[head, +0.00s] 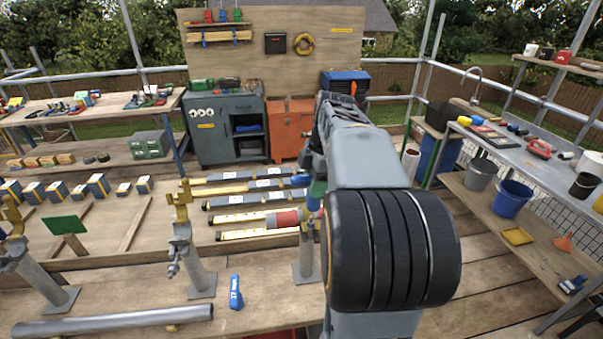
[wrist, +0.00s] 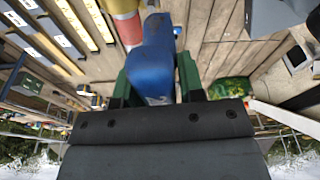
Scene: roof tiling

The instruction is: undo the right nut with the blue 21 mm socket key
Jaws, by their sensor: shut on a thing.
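My gripper (wrist: 157,82) has green fingers and is shut on a blue key (wrist: 152,58), which points away from the wrist. In the head view my gripper (head: 317,187) is partly behind my arm, with a bit of the blue key (head: 312,204) below it, just above the right stand (head: 307,262). The right nut is hidden, and I cannot tell whether the key touches it. A second blue key (head: 236,293) with white marking lies on the front plank, between the middle stand (head: 199,270) and the right stand.
A brassy coupler (head: 183,200) tops the middle stand; another stand (head: 45,278) is at left. A grey tube (head: 115,322) lies along the front edge. A red-and-white cylinder (head: 284,218) is close behind the right stand. Buckets (head: 512,198) and shelves stand at right.

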